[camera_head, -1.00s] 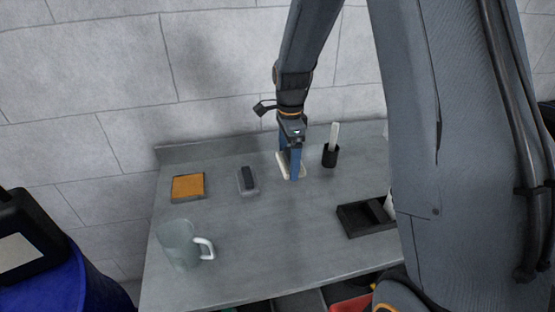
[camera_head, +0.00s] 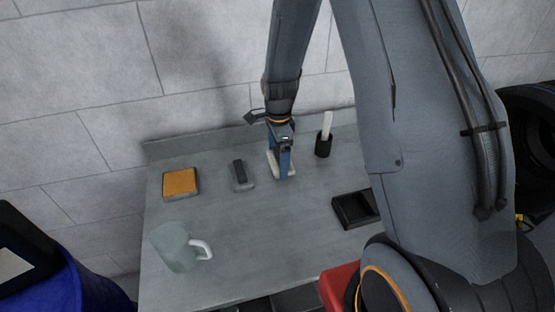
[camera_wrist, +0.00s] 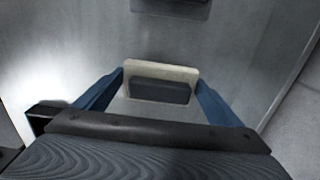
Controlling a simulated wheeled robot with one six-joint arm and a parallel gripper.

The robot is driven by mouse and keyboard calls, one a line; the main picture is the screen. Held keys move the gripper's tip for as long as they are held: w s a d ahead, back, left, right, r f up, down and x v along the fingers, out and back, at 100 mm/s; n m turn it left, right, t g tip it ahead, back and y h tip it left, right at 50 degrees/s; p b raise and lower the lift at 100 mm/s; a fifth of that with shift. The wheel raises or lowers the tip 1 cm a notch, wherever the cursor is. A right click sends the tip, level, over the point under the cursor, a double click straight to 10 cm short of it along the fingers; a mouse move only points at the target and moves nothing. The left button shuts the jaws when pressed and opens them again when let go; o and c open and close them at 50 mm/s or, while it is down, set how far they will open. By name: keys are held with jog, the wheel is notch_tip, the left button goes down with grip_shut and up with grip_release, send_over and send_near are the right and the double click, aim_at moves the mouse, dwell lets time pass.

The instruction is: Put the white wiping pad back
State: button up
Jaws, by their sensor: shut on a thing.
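The white wiping pad (camera_head: 272,164) is a cream-white slab at the back middle of the grey table in the head view, partly hidden by my gripper. In the wrist view the white wiping pad (camera_wrist: 162,71) has a dark grip block (camera_wrist: 160,92) on it. My gripper (camera_head: 284,172) points down at the pad, and in the wrist view its blue fingers (camera_wrist: 160,84) stand one on each side of it, shut on it. The pad is at or just above the tabletop; I cannot tell whether it touches.
On the grey table (camera_head: 235,255), a grey block with a dark top (camera_head: 241,176) and an orange pad (camera_head: 180,182) lie left of my gripper. A black cup (camera_head: 323,145) with a white stick stands right. A black tray (camera_head: 352,210) and a mug (camera_head: 174,248) are nearer. The front middle is clear.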

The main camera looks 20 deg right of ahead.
aim_at(278, 155)
jog(key=shift+f, duration=1)
jog(key=shift+f, duration=0.15)
jog(key=o, duration=1)
notch_tip(278, 155, up, 11)
jog(key=b, duration=0.3)
jog(key=shift+r, duration=0.55)
jog(key=shift+s+r+n, duration=0.2)
jog(key=shift+s+n, duration=0.1)
jog(key=s+r+n+t, duration=0.1)
jog(key=s+r+n, duration=0.1)
jog(key=s+n, duration=1.5)
jog(key=shift+s+d+t, duration=0.25)
jog(key=shift+s+t, duration=0.05)
jog(key=shift+s, duration=0.5)
